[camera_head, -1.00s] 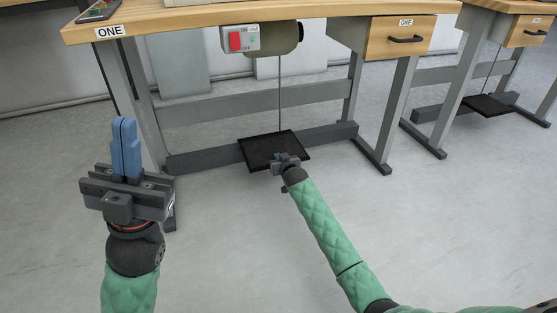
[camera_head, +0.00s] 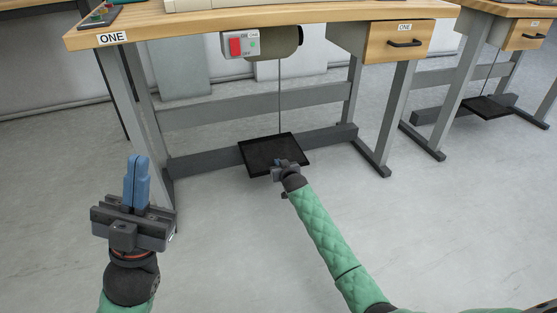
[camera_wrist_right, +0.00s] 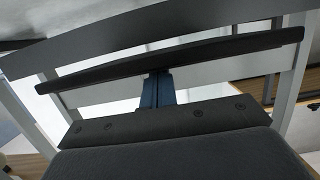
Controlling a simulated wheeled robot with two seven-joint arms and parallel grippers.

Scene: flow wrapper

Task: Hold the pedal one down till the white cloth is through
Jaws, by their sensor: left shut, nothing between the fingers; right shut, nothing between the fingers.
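Pedal one (camera_head: 262,150) is a black flat plate under the table labelled ONE (camera_head: 113,38), with a thin rod rising from it to the motor. My right gripper (camera_head: 281,163) is shut and empty, at the pedal's front edge in the head view. In the right wrist view the shut blue fingers (camera_wrist_right: 158,88) reach the dark pedal edge (camera_wrist_right: 200,53); whether they press it cannot be told. My left gripper (camera_head: 137,172) is shut and empty, raised in front of the table's left leg. The white cloth cannot be made out.
A switch box (camera_head: 240,44) with a red button hangs under the tabletop beside the motor (camera_head: 284,42). A drawer (camera_head: 400,40) is at its right. A second table with its own pedal (camera_head: 487,107) stands at the right. The floor in front is clear.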

